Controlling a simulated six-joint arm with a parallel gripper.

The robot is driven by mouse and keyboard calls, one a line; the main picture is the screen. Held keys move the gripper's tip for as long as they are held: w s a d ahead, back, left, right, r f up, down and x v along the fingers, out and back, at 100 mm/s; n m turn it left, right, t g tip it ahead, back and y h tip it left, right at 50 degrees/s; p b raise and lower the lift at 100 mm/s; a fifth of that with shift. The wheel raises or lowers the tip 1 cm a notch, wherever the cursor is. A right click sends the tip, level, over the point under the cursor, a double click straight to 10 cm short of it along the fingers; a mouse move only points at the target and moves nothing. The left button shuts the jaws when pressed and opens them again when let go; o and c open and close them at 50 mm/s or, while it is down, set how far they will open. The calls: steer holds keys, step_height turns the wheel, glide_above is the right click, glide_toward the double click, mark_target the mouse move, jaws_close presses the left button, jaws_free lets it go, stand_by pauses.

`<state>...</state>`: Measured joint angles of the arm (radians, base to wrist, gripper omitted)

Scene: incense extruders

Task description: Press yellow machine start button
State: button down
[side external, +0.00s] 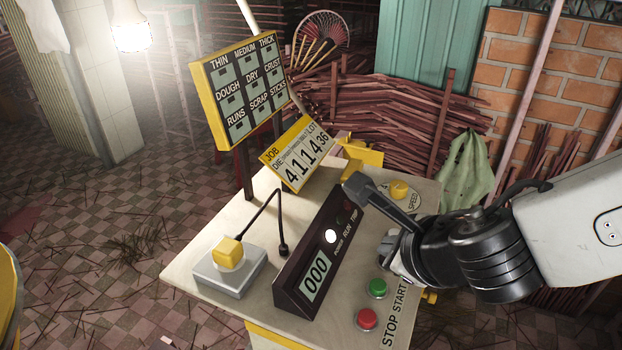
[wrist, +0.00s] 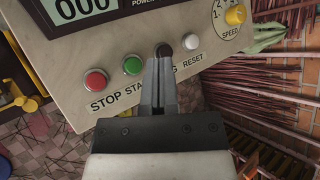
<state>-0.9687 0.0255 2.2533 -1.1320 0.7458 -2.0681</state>
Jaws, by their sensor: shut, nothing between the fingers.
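The machine's pale control panel (wrist: 66,44) carries a row of buttons. In the wrist view the red stop button (wrist: 95,80) is at the left, the green start button (wrist: 132,66) beside it, then a dark button (wrist: 164,50) and a white reset button (wrist: 192,41). The green button (side external: 377,288) and red button (side external: 367,319) also show in the side view. My gripper (wrist: 161,62) is shut and empty. Its tips lie right of the green button, by the dark button, and partly cover the lettering. I cannot tell whether they touch the panel.
A sloped display box (side external: 316,260) reads 000, with a white lamp lit. A yellow speed knob (side external: 398,188) sits beyond the buttons. A grey box with a yellow knob (side external: 229,251) and a cable stands at left. A job sign (side external: 296,153) rises behind.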

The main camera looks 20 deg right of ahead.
mark_target(376, 278)
steer(key=shift+f, duration=2.45)
steer(key=shift+f, duration=0.95)
stand_by(1.5)
steer(key=shift+r, duration=0.95)
steer(key=shift+r, duration=0.15)
steer(key=shift+r, duration=2.35)
